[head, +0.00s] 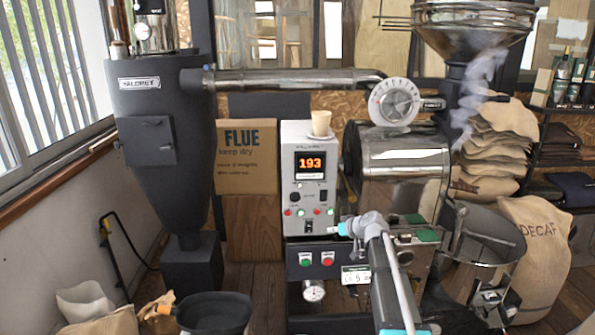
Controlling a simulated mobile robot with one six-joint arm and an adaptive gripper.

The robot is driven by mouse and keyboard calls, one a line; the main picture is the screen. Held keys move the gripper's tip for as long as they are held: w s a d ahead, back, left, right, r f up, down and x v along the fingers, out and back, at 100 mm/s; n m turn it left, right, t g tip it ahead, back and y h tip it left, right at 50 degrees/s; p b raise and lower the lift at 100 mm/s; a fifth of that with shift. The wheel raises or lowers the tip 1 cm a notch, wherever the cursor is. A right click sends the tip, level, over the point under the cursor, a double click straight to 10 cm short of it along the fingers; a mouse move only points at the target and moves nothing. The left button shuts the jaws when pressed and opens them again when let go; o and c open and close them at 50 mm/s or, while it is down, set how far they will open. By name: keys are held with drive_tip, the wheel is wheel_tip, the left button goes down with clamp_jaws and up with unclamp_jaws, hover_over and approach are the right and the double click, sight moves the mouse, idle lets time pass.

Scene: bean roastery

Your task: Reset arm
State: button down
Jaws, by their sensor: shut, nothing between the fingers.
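My gripper (334,230) is in the middle of the head view, at the end of my grey arm. It points left, in front of the lower part of the white control box (302,160). It is shut and holds nothing. Its tips are near the box's lower edge; I cannot tell whether they touch it. My arm hides part of the roaster front behind it.
A paper cup (320,123) stands on the control box. A dark cyclone (165,150), a black pan (213,313) and a DECAF sack (540,250) stand around.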

drive_tip(key=s+f+m+g+h, duration=0.1)
drive_tip(key=s+f+g+h, duration=0.1)
drive_tip(key=s, duration=0.9)
drive_tip(key=s+f+m+g+h, duration=0.2)
drive_tip(key=s+f+g+h, duration=0.1)
drive_tip(key=s, duration=0.8)
drive_tip(key=s+f+m+g+h, duration=0.1)
drive_tip(key=s+f+g+h, duration=0.1)
drive_tip(key=s, duration=1)
drive_tip(key=shift+a+f+m+g, duration=0.35)
drive_tip(key=shift+f+m+g, duration=0.05)
drive_tip(key=shift+f+g, duration=0.55)
drive_tip(key=c, duration=1.4)
unclamp_jaws()
